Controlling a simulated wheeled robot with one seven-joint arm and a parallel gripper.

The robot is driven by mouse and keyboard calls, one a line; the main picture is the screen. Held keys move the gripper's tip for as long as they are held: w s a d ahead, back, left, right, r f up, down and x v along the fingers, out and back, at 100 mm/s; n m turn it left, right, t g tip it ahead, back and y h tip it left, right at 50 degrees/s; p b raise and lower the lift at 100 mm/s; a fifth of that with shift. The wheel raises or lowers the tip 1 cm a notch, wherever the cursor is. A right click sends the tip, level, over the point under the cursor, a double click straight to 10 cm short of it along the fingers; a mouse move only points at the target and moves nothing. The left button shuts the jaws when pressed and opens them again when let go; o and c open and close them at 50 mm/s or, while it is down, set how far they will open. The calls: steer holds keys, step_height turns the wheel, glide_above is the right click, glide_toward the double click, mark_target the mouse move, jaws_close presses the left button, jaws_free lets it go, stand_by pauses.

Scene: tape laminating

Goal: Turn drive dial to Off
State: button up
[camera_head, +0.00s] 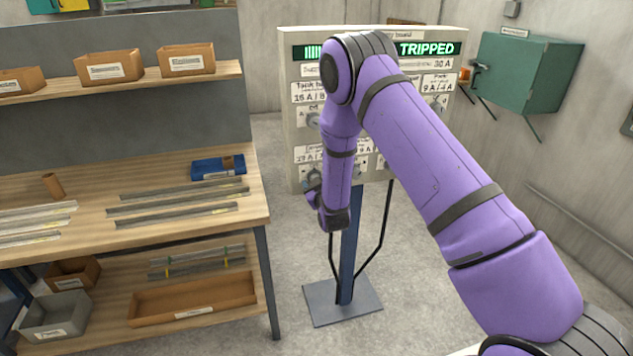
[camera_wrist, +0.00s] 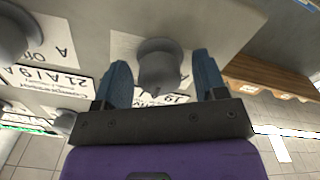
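The control panel (camera_head: 293,120) stands on a blue post, and its green display reads TRIPPED at the right. In the wrist view a grey dial (camera_wrist: 160,65) sits on the panel face, with a label ending in 19 A partly hidden beside it. I cannot read whether it is the drive dial. My gripper (camera_wrist: 161,82) is open, with one blue finger on each side of this dial. Gaps show between the fingers and the dial. In the head view my gripper (camera_head: 312,188) is at the panel's lower left, partly hidden by my purple arm.
Other dials share the panel, including a grey one (camera_wrist: 15,35) near a Compressor label. A wooden workbench (camera_head: 200,160) with strips and boxes stands left. A green wall cabinet (camera_head: 530,75) with an orange part (camera_head: 464,76) beside it is at right. Floor is open around the post.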

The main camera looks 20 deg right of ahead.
steer(key=s, duration=1.1)
steer(key=shift+w, duration=0.1)
step_height(320, 180, up, 12)
steer(key=w+d+m+g, duration=0.1)
steer(key=m+g, duration=0.1)
steer(key=g, duration=0.1)
steer(key=s+d+r+m+g, duration=0.1)
steer(key=s+r+g, duration=0.15)
steer(key=r, duration=0.35)
steer(key=s+d+r+g, duration=0.1)
steer(key=s+r, duration=0.3)
steer(key=r, duration=0.2)
steer(key=s+d+r+g, duration=0.1)
steer(key=s+r+g, duration=0.1)
steer(key=s, duration=0.8)
steer(key=s+d+r+m+g, duration=0.1)
steer(key=s+r, duration=0.4)
steer(key=s, duration=0.6)
steer(key=s+d+r+m+g, duration=0.1)
steer(key=s+d+r+g, duration=0.1)
steer(key=s, duration=0.9)
steer(key=shift+s+r+g, duration=0.25)
steer(key=shift+r+g, duration=0.5)
steer(key=shift+r, duration=0.1)
